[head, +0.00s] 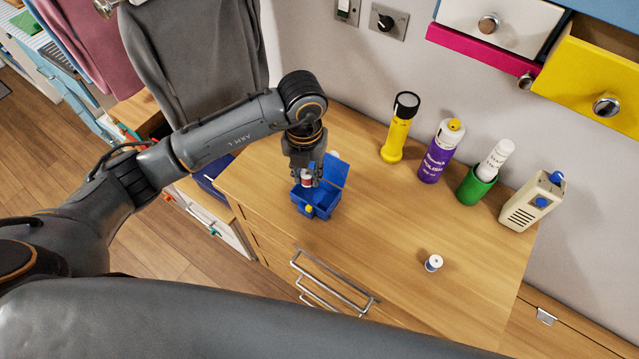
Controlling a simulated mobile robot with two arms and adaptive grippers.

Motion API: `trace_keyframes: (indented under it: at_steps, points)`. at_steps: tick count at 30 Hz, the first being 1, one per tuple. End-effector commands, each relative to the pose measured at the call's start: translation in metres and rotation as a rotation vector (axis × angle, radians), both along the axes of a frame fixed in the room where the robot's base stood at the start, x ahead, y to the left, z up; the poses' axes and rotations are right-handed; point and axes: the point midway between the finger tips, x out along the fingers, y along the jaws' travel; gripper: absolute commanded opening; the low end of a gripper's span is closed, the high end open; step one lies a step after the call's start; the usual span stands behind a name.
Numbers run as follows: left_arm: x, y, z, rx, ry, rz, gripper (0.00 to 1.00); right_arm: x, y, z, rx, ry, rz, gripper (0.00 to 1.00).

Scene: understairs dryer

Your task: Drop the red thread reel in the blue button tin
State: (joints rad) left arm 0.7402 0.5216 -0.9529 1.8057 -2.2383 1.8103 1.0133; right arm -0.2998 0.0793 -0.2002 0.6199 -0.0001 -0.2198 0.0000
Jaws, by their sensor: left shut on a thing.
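The blue button tin (326,207) stands near the left part of the wooden counter with its lid (335,172) raised at the back right. A small yellow piece shows at the tin's front. My left gripper (307,184) points down over the tin and is shut on the red thread reel (307,178), a small reel with red and white showing between the fingers. The reel is at or just above the tin's opening; I cannot tell how deep it sits. The fingers hide part of the reel and of the tin's inside. My right gripper is not in view.
Along the back are a yellow torch (397,135), a purple spray can (440,152), a green cup (474,187) and a beige radio-like device (532,204). The counter's middle is clear. Open drawers (592,78) hang above right.

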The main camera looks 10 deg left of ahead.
Motion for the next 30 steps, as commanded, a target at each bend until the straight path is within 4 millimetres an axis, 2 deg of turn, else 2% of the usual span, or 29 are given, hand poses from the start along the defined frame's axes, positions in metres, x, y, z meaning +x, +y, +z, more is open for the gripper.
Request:
trace_keyframes:
  at_steps: [1, 2, 3, 5, 6, 17, 20, 30]
  points:
    - [0.000, 0.000, 0.000, 0.000, 0.000, 0.000, 0.12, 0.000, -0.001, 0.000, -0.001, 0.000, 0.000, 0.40]
    - [0.000, 0.000, 0.000, 0.000, 0.000, 0.000, 0.30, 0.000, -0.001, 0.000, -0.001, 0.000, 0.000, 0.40]
    - [0.000, 0.000, 0.000, 0.000, 0.000, 0.000, 0.38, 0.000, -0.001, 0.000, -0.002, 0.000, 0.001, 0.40]
    - [0.000, 0.000, 0.000, 0.000, 0.000, 0.000, 0.50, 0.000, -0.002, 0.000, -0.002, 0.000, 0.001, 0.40]
    - [0.000, 0.000, 0.000, 0.000, 0.000, 0.000, 0.52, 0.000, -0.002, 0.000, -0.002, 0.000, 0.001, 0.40]
    - [0.001, 0.000, 0.006, -0.001, -0.002, 0.000, 0.52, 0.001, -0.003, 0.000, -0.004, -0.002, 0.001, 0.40]
    - [0.001, 0.000, 0.019, -0.001, -0.004, -0.001, 0.52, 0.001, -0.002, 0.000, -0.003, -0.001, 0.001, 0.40]
    - [0.001, 0.000, 0.090, -0.001, -0.005, -0.002, 0.52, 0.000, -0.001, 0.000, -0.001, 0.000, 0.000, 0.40]
